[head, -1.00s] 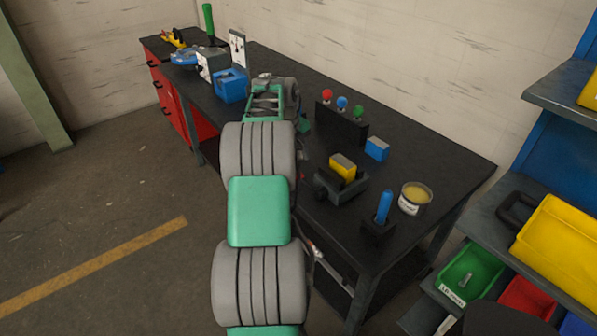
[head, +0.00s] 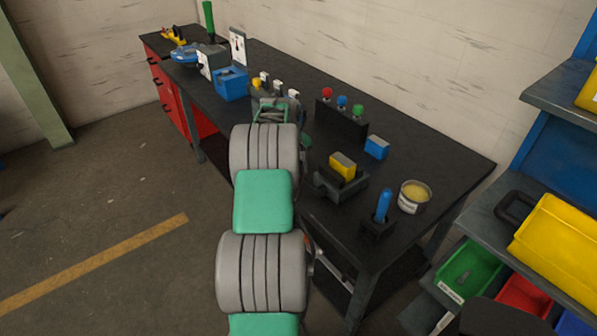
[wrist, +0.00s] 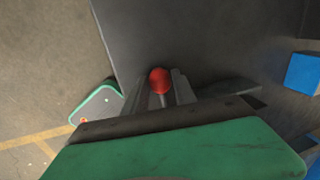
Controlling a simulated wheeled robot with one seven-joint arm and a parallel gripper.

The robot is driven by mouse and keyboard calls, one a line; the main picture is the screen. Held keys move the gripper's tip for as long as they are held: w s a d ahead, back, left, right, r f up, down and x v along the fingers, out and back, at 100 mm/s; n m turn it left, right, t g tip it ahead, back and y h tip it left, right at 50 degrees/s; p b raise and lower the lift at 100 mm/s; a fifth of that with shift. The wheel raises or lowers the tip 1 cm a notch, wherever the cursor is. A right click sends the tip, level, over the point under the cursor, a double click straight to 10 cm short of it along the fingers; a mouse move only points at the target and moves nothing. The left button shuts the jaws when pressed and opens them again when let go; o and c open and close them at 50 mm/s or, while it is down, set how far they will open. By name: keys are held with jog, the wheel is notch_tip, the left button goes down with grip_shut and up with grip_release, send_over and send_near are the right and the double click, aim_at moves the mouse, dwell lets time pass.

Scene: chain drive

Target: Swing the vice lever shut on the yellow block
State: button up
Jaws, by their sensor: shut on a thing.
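The yellow block (head: 343,166) sits in the dark vice (head: 341,188) on the bench, in the head view. From there I cannot tell if the jaw touches it. The lever is hidden behind my arm in the head view. In the wrist view a red ball knob (wrist: 160,80), which looks like the lever's end, sits between the fingertips of my gripper (wrist: 161,90). My gripper is shut on this knob. My fingers are hidden in the head view, to the left of the vice.
A blue block (head: 376,147), a dark panel with red, blue and green knobs (head: 341,122), a blue-handled tool in a holder (head: 382,208) and a tin (head: 414,196) stand around the vice. Several small switches (head: 275,85) and a blue box (head: 231,83) are further left.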

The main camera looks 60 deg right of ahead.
grip_shut()
dwell(0.9)
